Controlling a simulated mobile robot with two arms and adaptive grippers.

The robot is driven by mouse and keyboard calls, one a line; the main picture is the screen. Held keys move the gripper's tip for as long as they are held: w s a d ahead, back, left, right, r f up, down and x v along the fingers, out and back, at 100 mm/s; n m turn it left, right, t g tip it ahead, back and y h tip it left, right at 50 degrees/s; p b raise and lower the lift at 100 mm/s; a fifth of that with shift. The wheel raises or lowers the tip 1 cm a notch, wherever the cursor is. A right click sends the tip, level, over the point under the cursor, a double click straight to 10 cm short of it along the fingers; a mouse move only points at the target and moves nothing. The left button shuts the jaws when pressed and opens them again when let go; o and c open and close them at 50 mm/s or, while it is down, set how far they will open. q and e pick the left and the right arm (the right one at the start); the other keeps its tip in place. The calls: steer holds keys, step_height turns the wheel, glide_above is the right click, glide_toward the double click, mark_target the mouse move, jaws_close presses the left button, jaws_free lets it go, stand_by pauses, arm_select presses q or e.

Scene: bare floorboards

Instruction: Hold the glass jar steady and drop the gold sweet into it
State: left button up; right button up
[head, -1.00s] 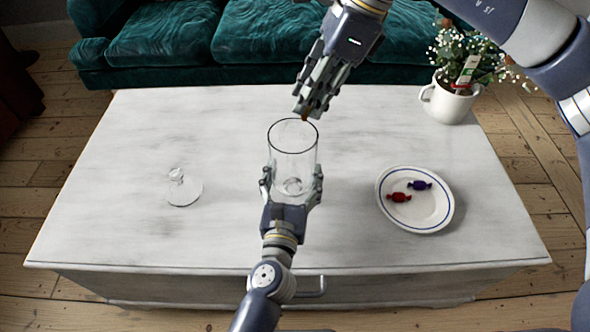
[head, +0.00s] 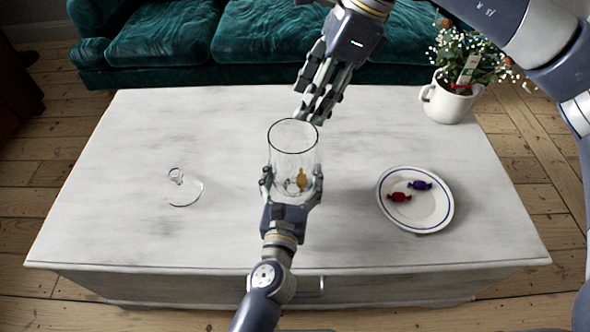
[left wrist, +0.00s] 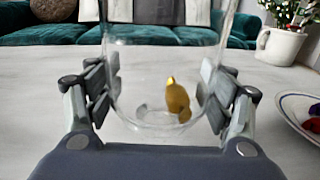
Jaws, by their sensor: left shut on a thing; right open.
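The clear glass jar (head: 292,150) stands upright and lidless near the middle of the table. My left gripper (head: 291,186) is shut on the jar's lower part from the near side; the left wrist view shows its fingers on both sides of the jar (left wrist: 150,70). The gold sweet (head: 301,178) is inside the jar, low down on the right side. In the left wrist view the sweet (left wrist: 177,100) looks tilted upright near the jar's bottom. My right gripper (head: 312,112) is open and empty just above the jar's rim, toward the back right.
A glass lid (head: 185,190) lies on the white table (head: 130,140) to the left. A blue-rimmed plate (head: 428,213) with a red sweet (head: 398,197) and a purple sweet (head: 420,185) is at right. A potted plant (head: 450,100) stands at the back right.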

steer(key=v, duration=1.1)
steer(key=shift+r, duration=0.2)
arm_select(q)
steer(key=o, duration=1.6)
